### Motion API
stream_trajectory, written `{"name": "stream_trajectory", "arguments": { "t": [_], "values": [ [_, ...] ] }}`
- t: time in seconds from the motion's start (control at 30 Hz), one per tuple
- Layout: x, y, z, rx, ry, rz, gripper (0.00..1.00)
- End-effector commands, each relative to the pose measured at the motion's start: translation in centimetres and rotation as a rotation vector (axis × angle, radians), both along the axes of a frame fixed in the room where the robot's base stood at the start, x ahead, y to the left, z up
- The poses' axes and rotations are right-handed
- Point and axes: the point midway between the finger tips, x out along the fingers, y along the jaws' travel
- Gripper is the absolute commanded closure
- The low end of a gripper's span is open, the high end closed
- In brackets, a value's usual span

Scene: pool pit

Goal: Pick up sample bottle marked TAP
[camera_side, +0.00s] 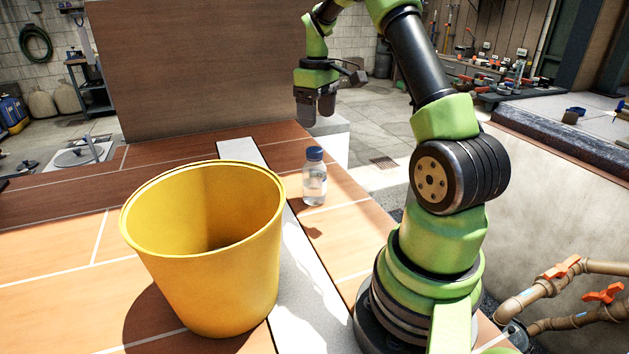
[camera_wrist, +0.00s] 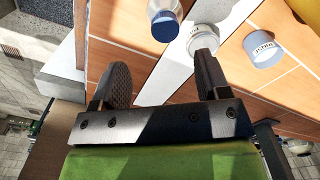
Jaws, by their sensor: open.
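A clear bottle with a blue cap (camera_side: 314,182) stands upright on the tiled surface, right of the yellow bucket; no label is readable on it. In the wrist view a blue-capped bottle (camera_wrist: 165,22) shows at the top, beyond the fingertips. A white-topped container (camera_wrist: 203,38) sits beside it, partly behind the right finger. A third container (camera_wrist: 264,48) with a pale blue-grey top carries dark marking too small to read. I cannot tell which is marked TAP. My gripper (camera_side: 316,112) is open and empty, above and behind the bottle; its spread fingers show in the wrist view (camera_wrist: 162,72).
A large yellow bucket (camera_side: 205,250) stands in the left foreground and may hide containers behind it. A brown panel (camera_side: 190,65) rises at the back left. A pale strip (camera_side: 305,265) crosses the tiles. Pipes with orange valves (camera_side: 565,290) are at the lower right.

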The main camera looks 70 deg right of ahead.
Motion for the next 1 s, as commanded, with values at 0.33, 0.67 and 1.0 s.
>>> {"name": "stream_trajectory", "arguments": {
  "t": [0.33, 0.67, 1.0],
  "values": [
    [0.0, 0.2, -4.2, 0.002, 0.002, 0.0, 0.31],
    [0.1, 0.7, -8.7, 0.003, 0.002, -0.001, 0.31],
    [0.2, 0.7, -9.1, 0.001, -0.001, -0.001, 0.4]
  ]
}}
